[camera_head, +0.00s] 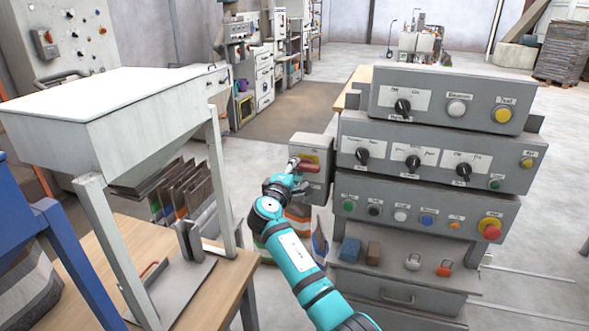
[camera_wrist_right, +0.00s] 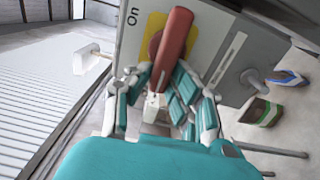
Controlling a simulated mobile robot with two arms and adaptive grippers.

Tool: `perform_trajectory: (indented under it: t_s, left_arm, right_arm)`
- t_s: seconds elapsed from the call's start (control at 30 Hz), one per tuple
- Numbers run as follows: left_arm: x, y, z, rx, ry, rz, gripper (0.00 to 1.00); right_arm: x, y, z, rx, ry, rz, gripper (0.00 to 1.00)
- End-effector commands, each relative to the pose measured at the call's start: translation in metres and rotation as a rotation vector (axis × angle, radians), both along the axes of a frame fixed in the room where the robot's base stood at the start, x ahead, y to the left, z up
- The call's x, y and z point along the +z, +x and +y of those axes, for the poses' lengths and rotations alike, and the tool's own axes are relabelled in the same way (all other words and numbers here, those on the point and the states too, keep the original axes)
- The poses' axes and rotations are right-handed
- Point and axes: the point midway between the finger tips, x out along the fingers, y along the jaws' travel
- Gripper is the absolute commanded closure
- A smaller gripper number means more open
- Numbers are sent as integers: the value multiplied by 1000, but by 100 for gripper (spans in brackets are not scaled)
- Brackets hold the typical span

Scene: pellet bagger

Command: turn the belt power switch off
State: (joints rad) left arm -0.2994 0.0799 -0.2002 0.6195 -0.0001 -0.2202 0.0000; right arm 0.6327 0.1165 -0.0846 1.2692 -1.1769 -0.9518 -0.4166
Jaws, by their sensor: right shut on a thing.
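The belt power switch is a red handle (camera_head: 309,167) on a yellow plate (camera_head: 312,158), set on a grey box (camera_head: 312,143) at the left side of the control console. In the right wrist view the red handle (camera_wrist_right: 174,48) stands out over the yellow plate (camera_wrist_right: 153,32), with an "ON" label (camera_wrist_right: 132,16) beside it. My right gripper (camera_wrist_right: 162,98) is shut on the handle's near end, its teal fingers on both sides. In the head view this gripper (camera_head: 294,168) is at the handle, partly hiding it. My left gripper is not in view.
The grey console (camera_head: 425,160) with knobs and buttons stands right of the switch box. Padlocks (camera_head: 444,268) and small blocks lie on its lower shelf. Open floor lies behind.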

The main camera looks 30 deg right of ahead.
Motion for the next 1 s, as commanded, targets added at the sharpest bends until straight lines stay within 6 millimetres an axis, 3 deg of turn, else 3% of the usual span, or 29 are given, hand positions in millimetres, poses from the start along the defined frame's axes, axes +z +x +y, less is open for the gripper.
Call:
perform_trajectory:
  t_s: [0.07, 0.1, 0.23, 0.57, 1.0]
  left_arm:
    - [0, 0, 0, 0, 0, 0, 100]
    - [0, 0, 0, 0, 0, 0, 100]
    - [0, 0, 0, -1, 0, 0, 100]
    - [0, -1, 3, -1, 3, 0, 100]
    - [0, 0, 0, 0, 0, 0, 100]
  right_arm:
    - [6, 0, -2, -1, -9, -6, 100]
    - [6, 0, -2, -1, -9, -6, 75]
    - [5, 0, -2, -1, -6, -5, 58]
    - [1, -3, 3, 1, -2, -3, 58]
    - [1, -56, 66, 1, -2, -4, 58]
